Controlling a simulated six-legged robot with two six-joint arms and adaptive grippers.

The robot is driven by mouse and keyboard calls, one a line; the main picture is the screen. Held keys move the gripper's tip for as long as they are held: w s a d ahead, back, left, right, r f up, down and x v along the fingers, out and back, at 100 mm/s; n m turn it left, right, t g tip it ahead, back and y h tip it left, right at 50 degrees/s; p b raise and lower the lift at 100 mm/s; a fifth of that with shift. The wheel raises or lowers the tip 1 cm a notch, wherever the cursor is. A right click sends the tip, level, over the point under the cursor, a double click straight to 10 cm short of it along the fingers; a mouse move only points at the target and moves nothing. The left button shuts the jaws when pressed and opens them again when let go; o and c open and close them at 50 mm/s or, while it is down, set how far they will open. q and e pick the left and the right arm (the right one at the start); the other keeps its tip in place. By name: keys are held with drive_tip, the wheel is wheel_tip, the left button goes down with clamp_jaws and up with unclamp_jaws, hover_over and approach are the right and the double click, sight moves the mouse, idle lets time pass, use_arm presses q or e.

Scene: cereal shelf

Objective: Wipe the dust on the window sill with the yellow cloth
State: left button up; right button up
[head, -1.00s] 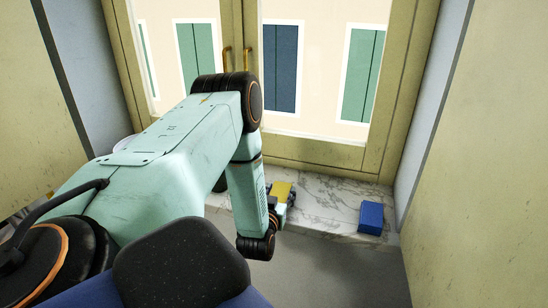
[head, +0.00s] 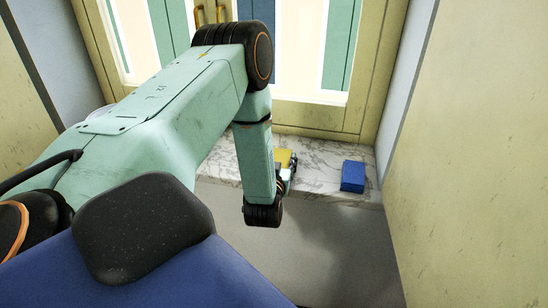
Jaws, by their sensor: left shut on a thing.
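The white marble window sill (head: 321,154) runs below the window. My left arm reaches over it from the left. My left gripper (head: 291,165) is partly hidden behind my own wrist link. It is shut on the yellow cloth (head: 283,157), which shows as a small yellow patch at the sill. I cannot tell whether the cloth touches the marble. Dust cannot be made out from the grey veins of the marble. My right gripper is not in view.
A blue box (head: 353,176) stands on the sill to the right of the cloth, near the front edge. The window (head: 305,60) with brass handles is behind. Side walls close in the sill. The sill between cloth and box is clear.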

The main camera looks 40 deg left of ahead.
sight(322, 173)
use_arm(q)
drive_tip(key=shift+w+d+f+b, duration=0.15)
drive_tip(key=shift+w+d+b, duration=0.3)
drive_tip(key=shift+d, duration=0.55)
drive_tip(key=shift+w+d, duration=0.45)
drive_tip(key=shift+d, duration=0.05)
drive_tip(key=shift+w+d+b, duration=0.55)
drive_tip(key=shift+w+d, duration=0.05)
drive_tip(key=shift+d, duration=0.25)
drive_tip(key=shift+w+d+b, duration=0.45)
drive_tip(key=shift+d, duration=0.25)
drive_tip(key=shift+w+d, duration=0.45)
drive_tip(key=shift+d, duration=0.3)
drive_tip(key=shift+w+d+b, duration=0.4)
drive_tip(key=shift+d+b, duration=0.15)
drive_tip(key=shift+d, duration=0.05)
drive_tip(key=shift+w+d, duration=0.45)
drive_tip(key=shift+d, duration=0.4)
drive_tip(key=shift+s+a, duration=0.1)
drive_tip(key=shift+a, duration=0.05)
